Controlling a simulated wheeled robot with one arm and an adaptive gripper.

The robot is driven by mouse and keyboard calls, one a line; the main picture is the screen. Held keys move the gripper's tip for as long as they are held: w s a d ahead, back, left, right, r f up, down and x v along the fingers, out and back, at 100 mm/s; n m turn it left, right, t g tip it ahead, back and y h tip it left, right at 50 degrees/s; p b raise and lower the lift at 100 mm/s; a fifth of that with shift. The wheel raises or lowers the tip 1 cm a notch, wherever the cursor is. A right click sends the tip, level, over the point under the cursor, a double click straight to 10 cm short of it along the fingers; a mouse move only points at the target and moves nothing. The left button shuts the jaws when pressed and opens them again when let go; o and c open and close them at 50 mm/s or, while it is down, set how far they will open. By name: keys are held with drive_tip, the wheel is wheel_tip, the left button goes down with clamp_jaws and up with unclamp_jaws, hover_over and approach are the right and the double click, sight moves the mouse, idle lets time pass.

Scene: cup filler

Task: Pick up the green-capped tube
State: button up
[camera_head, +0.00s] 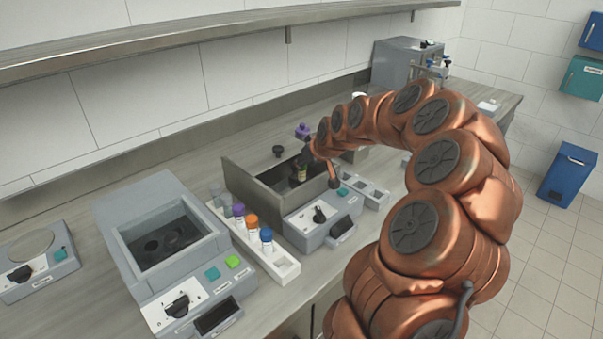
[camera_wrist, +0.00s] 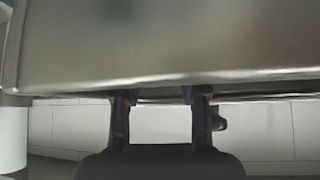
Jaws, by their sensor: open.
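My gripper (camera_head: 304,162) is at the open grey metal box (camera_head: 246,186) in the head view, its dark fingers reaching down at the opening. A small yellow-green patch (camera_head: 301,173) shows beside the fingers; it may be the green cap, but it is too small to be sure. In the wrist view my gripper (camera_wrist: 159,96) has its two fingers apart, with no tube visible between them. A grey metal surface (camera_wrist: 160,50) fills the upper part of that view, close to the fingertips. The tube's body cannot be made out.
A white rack (camera_head: 287,268) holds tubes with purple, orange and blue caps. A deeper grey bath (camera_head: 165,240) stands left of it. A purple-topped item (camera_head: 303,130) and a small dark cup (camera_head: 278,150) are near the metal box. A white rack (camera_head: 372,190) lies right of it.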

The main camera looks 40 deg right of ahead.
clamp_jaws()
idle(0.3)
